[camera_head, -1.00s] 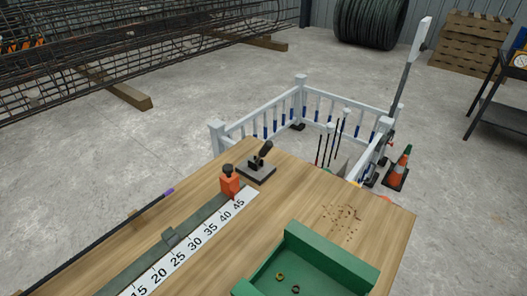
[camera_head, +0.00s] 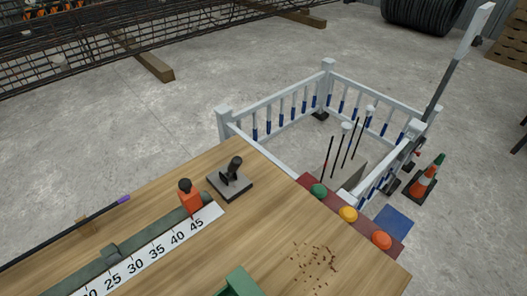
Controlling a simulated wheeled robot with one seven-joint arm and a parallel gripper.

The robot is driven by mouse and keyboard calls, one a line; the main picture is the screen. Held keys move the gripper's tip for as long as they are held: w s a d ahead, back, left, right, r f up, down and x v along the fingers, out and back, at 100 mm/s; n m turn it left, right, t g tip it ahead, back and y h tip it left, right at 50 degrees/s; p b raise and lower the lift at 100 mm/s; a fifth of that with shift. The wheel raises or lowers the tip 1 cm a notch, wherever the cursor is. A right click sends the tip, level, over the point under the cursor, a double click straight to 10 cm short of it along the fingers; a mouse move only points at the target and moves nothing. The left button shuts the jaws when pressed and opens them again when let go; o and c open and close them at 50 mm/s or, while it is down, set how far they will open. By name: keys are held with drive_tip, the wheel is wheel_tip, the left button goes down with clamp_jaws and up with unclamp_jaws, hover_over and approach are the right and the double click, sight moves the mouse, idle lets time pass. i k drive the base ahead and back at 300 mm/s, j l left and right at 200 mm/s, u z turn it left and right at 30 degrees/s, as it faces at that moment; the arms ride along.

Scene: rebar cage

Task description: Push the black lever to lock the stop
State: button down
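A black lever (camera_head: 234,168) stands tilted up on a dark grey square base plate (camera_head: 231,187) near the far corner of the wooden bench. An orange stop (camera_head: 189,198) with a black knob on top sits on a grey-green rail (camera_head: 140,242) beside a white number scale (camera_head: 160,251), by the 45 mark. My gripper is in neither view.
A black rod with a purple tip (camera_head: 122,200) lies along the bench's left. A red strip with green, yellow and orange domes (camera_head: 347,214) lines the right edge. A green tray (camera_head: 238,284) is at the front. A white fence (camera_head: 274,105) stands behind.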

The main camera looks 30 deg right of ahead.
sight(236, 161)
drive_tip(key=i+l+u, duration=0.1)
drive_tip(key=l+u, duration=0.2)
drive_tip(key=l, duration=0.75)
drive_tip(key=l+u, duration=0.3)
drive_tip(key=l, duration=0.7)
